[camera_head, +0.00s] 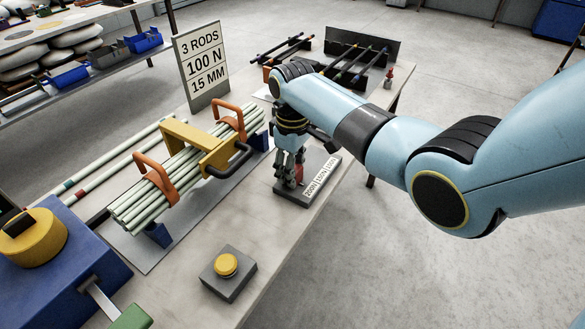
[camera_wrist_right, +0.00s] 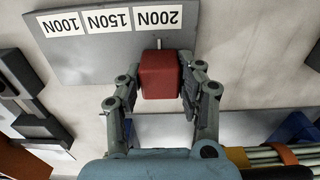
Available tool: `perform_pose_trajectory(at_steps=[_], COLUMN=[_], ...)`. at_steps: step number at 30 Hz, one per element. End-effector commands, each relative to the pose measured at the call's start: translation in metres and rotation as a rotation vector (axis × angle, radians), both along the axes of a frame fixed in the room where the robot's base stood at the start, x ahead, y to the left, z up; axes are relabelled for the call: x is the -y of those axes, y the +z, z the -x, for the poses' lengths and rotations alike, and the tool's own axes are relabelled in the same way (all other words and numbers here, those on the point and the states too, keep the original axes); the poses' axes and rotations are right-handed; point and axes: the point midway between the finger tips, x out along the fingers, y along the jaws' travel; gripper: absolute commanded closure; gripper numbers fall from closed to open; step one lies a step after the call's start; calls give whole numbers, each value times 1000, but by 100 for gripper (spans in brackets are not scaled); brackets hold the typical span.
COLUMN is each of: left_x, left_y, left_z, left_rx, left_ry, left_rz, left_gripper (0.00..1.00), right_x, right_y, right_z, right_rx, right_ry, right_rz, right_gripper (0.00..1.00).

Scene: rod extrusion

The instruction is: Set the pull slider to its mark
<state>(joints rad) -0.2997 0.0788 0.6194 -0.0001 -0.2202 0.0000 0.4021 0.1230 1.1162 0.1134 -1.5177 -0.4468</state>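The pull slider is a red block (camera_wrist_right: 160,75) on a grey plate (camera_wrist_right: 90,65) with labels 100N, 150N and 200N. In the wrist view the block stands beside the 200N label (camera_wrist_right: 168,22), and a thin pin shows behind it. My right gripper (camera_wrist_right: 161,85) has one finger on each side of the block, and its pads appear to touch it. In the head view the right gripper (camera_head: 289,183) is low over the plate (camera_head: 292,197) and hides part of the red block (camera_head: 299,173). A sign (camera_head: 203,65) reads 3 RODS, 100 N, 15 MM. My left gripper is not in view.
A rod bundle with orange clamps (camera_head: 155,178) and a yellow bracket (camera_head: 200,143) lies left of the plate. A yellow button (camera_head: 226,265) sits nearer the front edge. A dark rack with rods (camera_head: 360,50) stands behind. Bare tabletop surrounds the button.

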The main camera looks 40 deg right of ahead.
Motion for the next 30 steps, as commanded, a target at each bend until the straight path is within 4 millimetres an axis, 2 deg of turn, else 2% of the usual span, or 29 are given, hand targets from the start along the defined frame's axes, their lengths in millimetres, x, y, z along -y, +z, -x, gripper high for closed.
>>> perform_pose_trajectory(at_steps=[1,7,13,16,20,24,27,30], left_x=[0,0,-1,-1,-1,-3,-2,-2], left_y=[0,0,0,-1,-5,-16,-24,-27], left_z=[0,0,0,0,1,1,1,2], left_rx=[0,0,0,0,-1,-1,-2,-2], left_ry=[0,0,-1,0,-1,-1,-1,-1], left_rz=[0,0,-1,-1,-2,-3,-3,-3], left_gripper=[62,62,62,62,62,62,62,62], right_x=[0,0,0,6,32,66,84,94], right_y=[0,0,0,0,0,-2,-3,-2], right_z=[0,0,0,-3,-14,-28,-35,-39], right_rx=[0,0,0,0,1,1,2,0], right_ry=[0,0,0,0,-2,-3,-2,-1], right_rz=[0,0,0,2,5,5,4,1], right_gripper=[74,100,100,100,100,100,100,100])
